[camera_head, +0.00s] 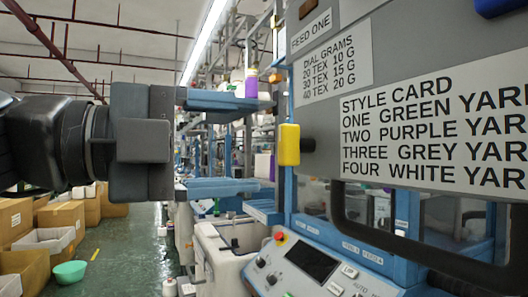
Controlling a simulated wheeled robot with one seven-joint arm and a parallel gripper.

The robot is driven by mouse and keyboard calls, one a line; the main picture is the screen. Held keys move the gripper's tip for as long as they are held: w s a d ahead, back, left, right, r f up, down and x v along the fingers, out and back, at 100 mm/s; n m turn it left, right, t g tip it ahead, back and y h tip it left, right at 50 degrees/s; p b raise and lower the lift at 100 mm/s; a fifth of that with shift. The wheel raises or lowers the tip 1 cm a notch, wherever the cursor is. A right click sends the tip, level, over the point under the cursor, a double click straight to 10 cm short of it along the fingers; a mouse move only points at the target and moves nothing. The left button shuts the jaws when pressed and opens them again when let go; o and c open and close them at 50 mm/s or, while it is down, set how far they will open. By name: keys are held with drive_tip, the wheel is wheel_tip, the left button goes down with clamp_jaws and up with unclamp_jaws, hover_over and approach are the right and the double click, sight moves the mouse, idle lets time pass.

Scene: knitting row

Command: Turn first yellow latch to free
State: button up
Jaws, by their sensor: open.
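A yellow latch (289,145) stands upright at the left edge of the grey panel (325,110), with a small dark tab beside it on the right. My gripper (268,145) reaches in from the left with its two blue fingers wide apart, one above the other. It is open, with nothing held between the fingers. In the picture the latch lies just right of the fingertips, at a height between them. I see no contact, and the depth gap is hard to judge.
Signs reading FEED ONE (311,31), DIAL GRAMS (331,70) and STYLE CARD (440,125) are on the panel. A control console (310,265) with a dark screen stands below. Cardboard boxes (62,217) and a green bowl (69,272) are on the floor at left. The aisle floor (125,250) is mostly clear.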

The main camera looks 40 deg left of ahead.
drive_tip(key=shift+v, duration=1.5)
